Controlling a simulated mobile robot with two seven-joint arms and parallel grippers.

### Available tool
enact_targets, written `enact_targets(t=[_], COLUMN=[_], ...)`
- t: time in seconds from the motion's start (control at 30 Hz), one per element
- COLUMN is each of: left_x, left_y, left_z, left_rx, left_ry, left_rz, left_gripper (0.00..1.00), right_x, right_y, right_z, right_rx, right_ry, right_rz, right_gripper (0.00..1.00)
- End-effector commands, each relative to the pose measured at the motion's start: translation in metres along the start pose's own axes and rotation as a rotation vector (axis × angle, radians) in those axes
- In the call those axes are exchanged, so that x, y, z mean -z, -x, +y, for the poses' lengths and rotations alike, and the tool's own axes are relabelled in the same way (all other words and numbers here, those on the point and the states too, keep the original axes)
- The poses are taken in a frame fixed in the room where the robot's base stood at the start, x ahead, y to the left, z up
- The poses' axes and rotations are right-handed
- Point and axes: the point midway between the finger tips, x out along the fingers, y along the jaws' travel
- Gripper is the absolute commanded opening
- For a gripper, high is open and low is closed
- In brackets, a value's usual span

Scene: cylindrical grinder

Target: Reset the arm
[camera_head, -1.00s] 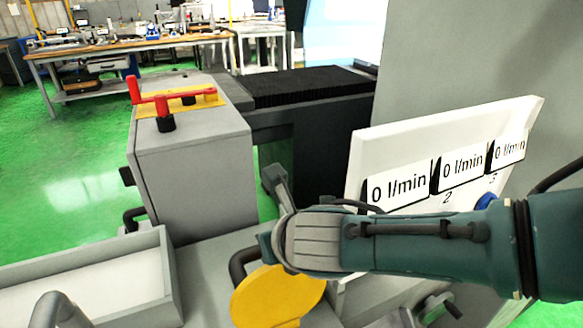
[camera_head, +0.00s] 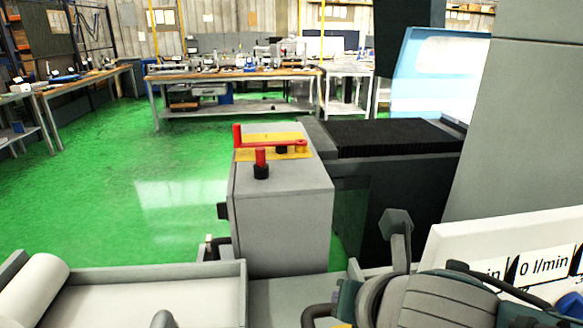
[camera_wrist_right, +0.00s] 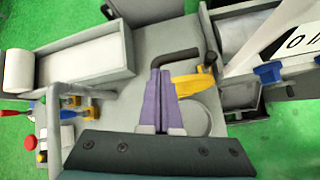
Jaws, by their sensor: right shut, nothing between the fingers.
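My right arm (camera_head: 425,300) comes in at the lower right of the head view, in front of the white flow panel. Its fingers do not show there. In the right wrist view my right gripper (camera_wrist_right: 161,76) has its two purple fingers together, shut and empty. They are over the grey machine surface (camera_wrist_right: 135,105), beside a yellow part (camera_wrist_right: 192,86) and a dark bent handle (camera_wrist_right: 178,56). I cannot tell whether they touch these. My left gripper is not in view.
A grey housing (camera_head: 283,222) with a red crank (camera_head: 262,148) stands mid-view. The white flow panel (camera_head: 510,240) is close to my right arm. A grey tray (camera_head: 246,300) with a white roll (camera_head: 35,290) is at lower left. Green floor (camera_head: 130,195) is open beyond.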

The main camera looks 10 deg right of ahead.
Motion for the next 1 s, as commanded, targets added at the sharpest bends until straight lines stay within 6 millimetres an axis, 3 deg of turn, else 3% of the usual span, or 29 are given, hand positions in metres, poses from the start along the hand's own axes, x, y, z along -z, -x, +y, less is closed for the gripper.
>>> enact_targets(t=[0.03,0.17,0.3,0.5,0.7,0.73,1.0], left_x=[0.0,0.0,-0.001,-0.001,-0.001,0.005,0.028], left_y=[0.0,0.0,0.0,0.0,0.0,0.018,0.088], left_z=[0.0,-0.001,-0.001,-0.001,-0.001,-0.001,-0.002], left_rx=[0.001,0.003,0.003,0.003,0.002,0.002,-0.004], left_ry=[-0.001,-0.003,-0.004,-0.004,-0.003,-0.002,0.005], left_rz=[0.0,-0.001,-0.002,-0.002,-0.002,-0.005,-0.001], left_gripper=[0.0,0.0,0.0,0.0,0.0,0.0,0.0], right_x=[0.023,0.061,0.08,0.095,0.11,0.095,0.05], right_y=[0.013,0.058,0.104,0.157,0.212,0.223,0.274], right_z=[0.011,0.019,-0.005,-0.057,-0.109,-0.1,-0.08], right_rx=[-0.015,0.039,0.183,0.4,0.592,0.579,0.575], right_ry=[-0.193,-0.871,-1.524,-2.166,-2.643,-2.627,-2.616], right_rz=[0.05,0.161,0.193,0.092,-0.138,-0.124,-0.117], right_gripper=[0.0,0.0,0.0,0.0,0.0,0.0,0.0])
